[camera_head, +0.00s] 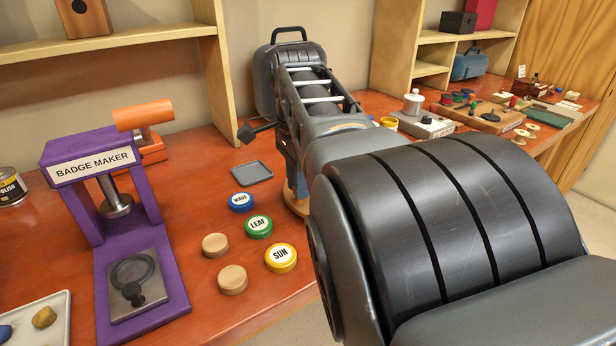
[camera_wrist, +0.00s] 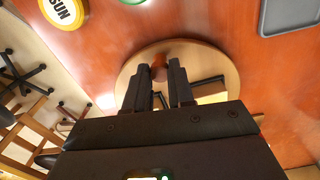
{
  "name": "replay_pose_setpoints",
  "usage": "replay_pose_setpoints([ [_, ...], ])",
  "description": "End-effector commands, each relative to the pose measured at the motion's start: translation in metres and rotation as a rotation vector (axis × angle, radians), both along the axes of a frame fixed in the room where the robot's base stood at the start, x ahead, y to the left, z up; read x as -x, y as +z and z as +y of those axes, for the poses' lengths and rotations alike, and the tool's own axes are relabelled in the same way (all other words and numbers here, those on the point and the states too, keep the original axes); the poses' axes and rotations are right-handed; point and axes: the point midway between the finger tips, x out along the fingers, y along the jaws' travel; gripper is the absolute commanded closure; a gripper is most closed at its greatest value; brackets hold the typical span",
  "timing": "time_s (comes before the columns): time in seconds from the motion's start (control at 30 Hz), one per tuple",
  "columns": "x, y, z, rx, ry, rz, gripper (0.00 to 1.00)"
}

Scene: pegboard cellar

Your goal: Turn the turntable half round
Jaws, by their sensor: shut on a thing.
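The turntable is a round pale wooden disc (camera_wrist: 215,60) on the orange-red bench top. In the wrist view a small brown upright peg (camera_wrist: 159,72) stands on it. My gripper (camera_wrist: 158,80) is over the disc, with its two dark fingers shut on the peg. A dark-edged, pale shape (camera_wrist: 210,90) shows on the disc beside the right finger, partly hidden by my gripper. In the head view only a sliver of the turntable (camera_head: 296,206) shows under my gripper (camera_head: 292,188); my arm hides the rest.
Yellow SUN (camera_head: 281,258), green LEAF (camera_head: 258,227) and blue WAVE (camera_head: 241,202) badges lie left of the turntable, with two plain wooden discs (camera_head: 232,280). A grey tray (camera_head: 252,173) lies behind them. A purple badge maker (camera_head: 110,200) stands further left.

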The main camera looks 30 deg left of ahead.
Motion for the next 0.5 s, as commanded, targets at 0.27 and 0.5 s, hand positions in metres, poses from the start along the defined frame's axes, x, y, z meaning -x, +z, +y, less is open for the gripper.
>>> replay_pose_setpoints([
  [0.27,-0.0030,0.0042,0.0000,-0.003,-0.054,-0.008,1.00],
  [0.5,-0.0034,0.0045,0.0001,-0.004,-0.068,-0.009,1.00],
])
